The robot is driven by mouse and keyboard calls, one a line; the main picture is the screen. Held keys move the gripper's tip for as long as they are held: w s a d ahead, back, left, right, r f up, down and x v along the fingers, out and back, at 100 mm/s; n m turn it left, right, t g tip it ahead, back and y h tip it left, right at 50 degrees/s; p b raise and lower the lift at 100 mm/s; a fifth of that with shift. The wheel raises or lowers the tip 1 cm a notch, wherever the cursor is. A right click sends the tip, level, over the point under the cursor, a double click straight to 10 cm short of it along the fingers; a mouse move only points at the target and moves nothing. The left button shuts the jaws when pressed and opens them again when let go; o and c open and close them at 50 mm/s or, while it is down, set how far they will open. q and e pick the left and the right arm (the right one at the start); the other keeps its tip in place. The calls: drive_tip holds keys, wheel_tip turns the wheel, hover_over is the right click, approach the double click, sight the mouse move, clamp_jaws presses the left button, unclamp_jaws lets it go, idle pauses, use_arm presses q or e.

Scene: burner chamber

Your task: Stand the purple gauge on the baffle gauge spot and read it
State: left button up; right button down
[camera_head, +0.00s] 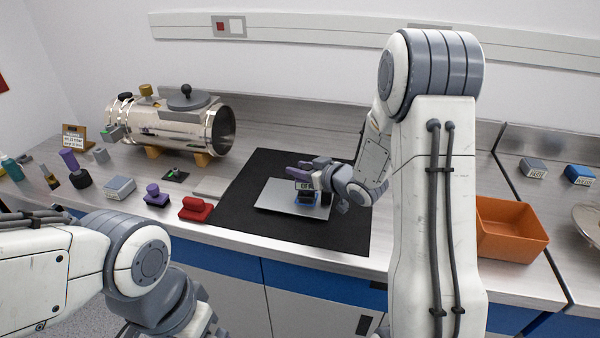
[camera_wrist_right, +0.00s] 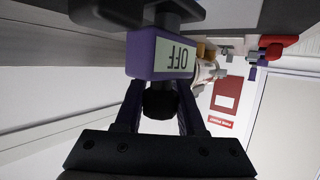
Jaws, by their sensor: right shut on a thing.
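The purple gauge (camera_wrist_right: 148,55) shows large in the right wrist view, upside down, with a pale display reading OFF. My right gripper (camera_wrist_right: 160,100) is shut on its black knob. In the head view my right gripper (camera_head: 314,172) is over the silver baffle plate (camera_head: 272,196), and the gauge's OFF display (camera_head: 304,185) shows below the fingers. The gauge looks upright, its black foot at a blue-marked patch on the plate. I cannot tell whether the foot touches. My left arm is at the lower left; its gripper is out of view.
The plate lies on a black mat (camera_head: 245,214). A shiny metal chamber (camera_head: 180,128) stands at the back left. A red-handled block (camera_head: 195,209), a purple-topped block (camera_head: 156,196) and a grey box (camera_head: 119,187) stand left of the mat. An orange bin (camera_head: 510,232) is at right.

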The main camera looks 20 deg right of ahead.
drive_tip(key=shift+f, duration=0.5)
drive_tip(key=shift+f, duration=0.1)
drive_tip(key=c, duration=0.5)
unclamp_jaws()
drive_tip(key=shift+f, duration=0.1)
